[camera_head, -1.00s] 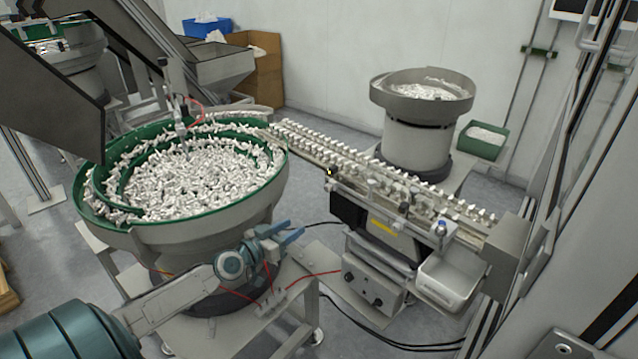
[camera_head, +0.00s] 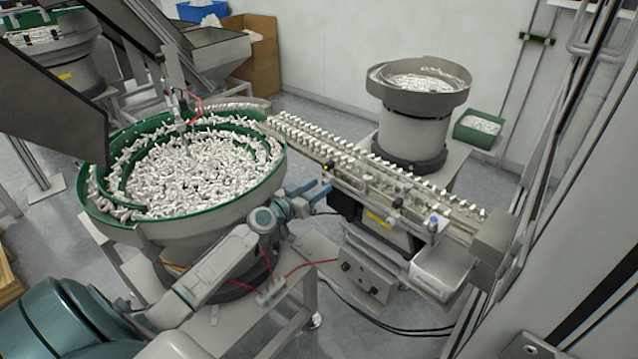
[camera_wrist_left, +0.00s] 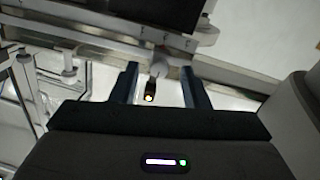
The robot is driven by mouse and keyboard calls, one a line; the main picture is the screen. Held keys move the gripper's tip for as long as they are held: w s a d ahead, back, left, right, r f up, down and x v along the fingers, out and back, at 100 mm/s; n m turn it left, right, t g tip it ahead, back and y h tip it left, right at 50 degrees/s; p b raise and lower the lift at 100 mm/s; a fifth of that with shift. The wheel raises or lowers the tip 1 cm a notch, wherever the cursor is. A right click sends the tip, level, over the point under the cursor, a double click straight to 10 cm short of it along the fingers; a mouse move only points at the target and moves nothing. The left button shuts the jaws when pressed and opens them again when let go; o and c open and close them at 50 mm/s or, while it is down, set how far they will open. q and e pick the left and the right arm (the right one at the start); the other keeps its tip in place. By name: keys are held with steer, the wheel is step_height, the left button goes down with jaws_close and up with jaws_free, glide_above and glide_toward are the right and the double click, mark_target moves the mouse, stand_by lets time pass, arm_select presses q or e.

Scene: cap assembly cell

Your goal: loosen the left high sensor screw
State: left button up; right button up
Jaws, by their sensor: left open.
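My left gripper (camera_head: 324,187) reaches past the big bowl to the left end of the linear track (camera_head: 385,182). Its blue fingers are apart and empty, just below a small dark sensor with an orange light (camera_head: 327,168). In the left wrist view, the left gripper's fingers (camera_wrist_left: 160,76) point away from the camera. The lit sensor (camera_wrist_left: 150,96) and a pale rounded knob (camera_wrist_left: 159,68) show between them, with no visible contact. I cannot tell clearly whether that knob is the left high sensor screw. My right gripper is in neither view.
The green-lined bowl (camera_head: 250,209) full of white parts stands close beside my left arm. A white bin (camera_head: 441,270) hangs at the track's right end. A second bowl feeder (camera_head: 414,130) stands behind the track. Cables lie on the floor in front.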

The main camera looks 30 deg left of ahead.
arm_select(q)
steer(key=shift+w+d, duration=0.1)
steer(key=shift+w, duration=0.4)
jaws_close()
